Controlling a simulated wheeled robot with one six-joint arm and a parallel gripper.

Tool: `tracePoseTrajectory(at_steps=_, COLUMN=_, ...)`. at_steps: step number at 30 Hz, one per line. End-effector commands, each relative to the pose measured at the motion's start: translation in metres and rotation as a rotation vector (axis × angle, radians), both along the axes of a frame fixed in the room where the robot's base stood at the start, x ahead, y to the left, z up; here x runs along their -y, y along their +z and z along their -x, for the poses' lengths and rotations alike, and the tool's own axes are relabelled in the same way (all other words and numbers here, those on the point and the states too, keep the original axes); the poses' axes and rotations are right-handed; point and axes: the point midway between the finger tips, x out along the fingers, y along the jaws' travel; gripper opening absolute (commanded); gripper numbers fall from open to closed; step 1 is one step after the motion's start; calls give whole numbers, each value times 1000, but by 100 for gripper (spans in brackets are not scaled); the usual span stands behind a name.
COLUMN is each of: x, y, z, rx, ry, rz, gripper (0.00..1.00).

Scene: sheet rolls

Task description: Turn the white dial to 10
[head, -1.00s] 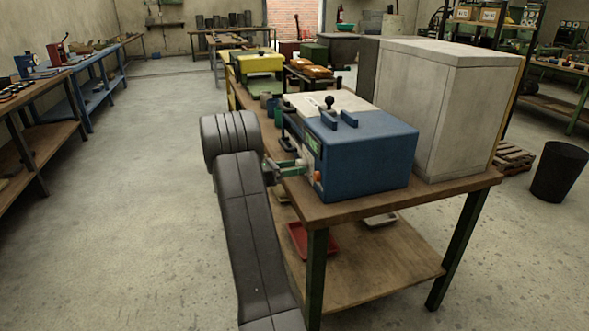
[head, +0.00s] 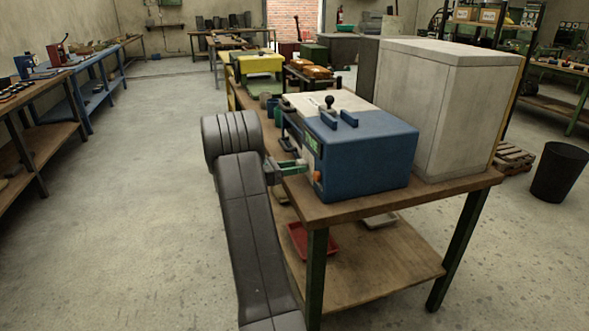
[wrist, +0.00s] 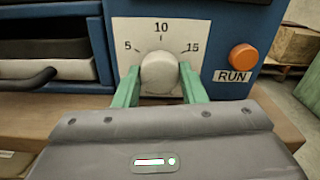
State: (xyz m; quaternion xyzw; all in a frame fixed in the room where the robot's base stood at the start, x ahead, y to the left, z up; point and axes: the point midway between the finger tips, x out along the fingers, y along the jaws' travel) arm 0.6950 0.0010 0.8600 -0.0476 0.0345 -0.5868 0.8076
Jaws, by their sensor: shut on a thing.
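The white dial (wrist: 161,73) is on a white scale plate (wrist: 185,30) on the front of a blue machine (head: 365,160). The plate is marked 5, 10 and 15, with 10 at the top. My gripper (wrist: 160,84) has its green fingers on both sides of the dial and is shut on it. It also shows in the head view (head: 297,165) at the machine's front. No pointer mark on the dial is clear, so its setting cannot be told. In the head view the dial is hidden.
An orange button (wrist: 244,57) with a RUN label (wrist: 232,76) sits right of the dial. A dark handle (wrist: 35,80) juts out at the left. The machine stands on a wooden bench (head: 400,201) beside a large grey cabinet (head: 455,110).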

Motion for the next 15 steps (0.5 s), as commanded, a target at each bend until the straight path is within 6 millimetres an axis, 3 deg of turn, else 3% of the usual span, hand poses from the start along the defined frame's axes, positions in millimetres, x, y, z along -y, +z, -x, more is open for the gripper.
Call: tracePoseTrajectory(at_steps=15, x=0, y=-4, z=0, rx=418, ry=0, rz=-136, gripper=15)
